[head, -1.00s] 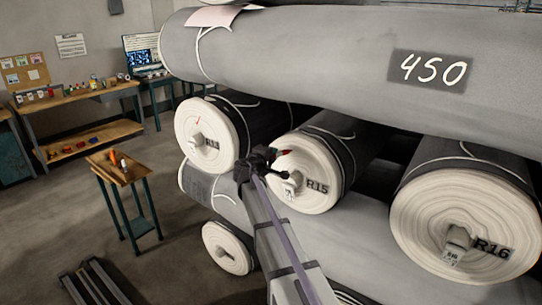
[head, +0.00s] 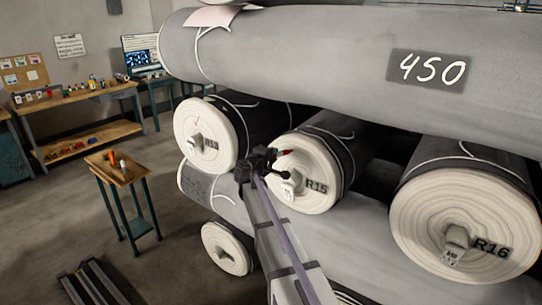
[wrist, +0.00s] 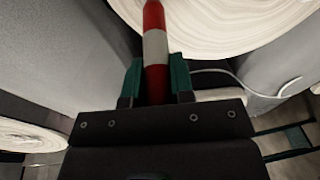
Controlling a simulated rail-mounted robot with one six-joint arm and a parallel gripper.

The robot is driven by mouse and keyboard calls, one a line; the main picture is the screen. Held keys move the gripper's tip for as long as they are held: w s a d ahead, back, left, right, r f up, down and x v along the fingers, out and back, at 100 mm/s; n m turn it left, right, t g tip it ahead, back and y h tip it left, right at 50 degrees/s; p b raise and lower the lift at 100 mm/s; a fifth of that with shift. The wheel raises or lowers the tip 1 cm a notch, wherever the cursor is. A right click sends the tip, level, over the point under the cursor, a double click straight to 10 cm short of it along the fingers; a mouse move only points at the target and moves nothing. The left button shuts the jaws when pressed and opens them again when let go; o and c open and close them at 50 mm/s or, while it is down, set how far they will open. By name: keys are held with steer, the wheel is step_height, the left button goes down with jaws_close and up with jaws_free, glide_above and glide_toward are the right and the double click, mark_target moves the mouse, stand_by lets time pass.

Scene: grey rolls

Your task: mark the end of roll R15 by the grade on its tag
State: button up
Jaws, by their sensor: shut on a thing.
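Roll R15 (head: 318,205) lies in the middle of the row, its round cream end facing me with "R15" printed at right. Its small pale tag (head: 288,189) hangs near the core; its writing is too small to read. My gripper (head: 271,155) is at the upper left of that end, shut on a red marker (head: 285,153) with a white band. In the wrist view the marker (wrist: 154,48) stands between the green fingers and points at the cream roll end (wrist: 225,25). I cannot tell whether its tip touches. I see no mark on R15's end, though my gripper covers part of it.
Roll R13 (head: 215,120) at left bears a red tick on its end. Roll R16 (head: 425,215) is at right with its own tag (head: 456,238). A grey roll marked 450 (head: 300,55) lies above. A small stand (head: 128,176) and a workbench (head: 60,105) are at left.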

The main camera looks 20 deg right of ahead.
steer(key=shift+s+f, duration=0.1)
steer(key=shift+f, duration=0.1)
steer(key=shift+s+d+f, duration=0.1)
steer(key=shift+s+d, duration=0.05)
steer(key=shift+f+b, duration=0.1)
steer(key=shift+b, duration=0.2)
steer(key=shift+s+d+f, duration=0.1)
steer(key=shift+s, duration=0.05)
steer(key=shift+f, duration=0.1)
steer(key=shift+s+d+f+b, duration=0.1)
steer(key=shift+s+b, duration=0.1)
steer(key=shift+b, duration=0.1)
steer(key=shift+f, duration=0.1)
steer(key=shift+s+d+f, duration=0.1)
steer(key=shift+s, duration=0.05)
steer(key=shift+f+b, duration=0.1)
steer(key=shift+b, duration=0.2)
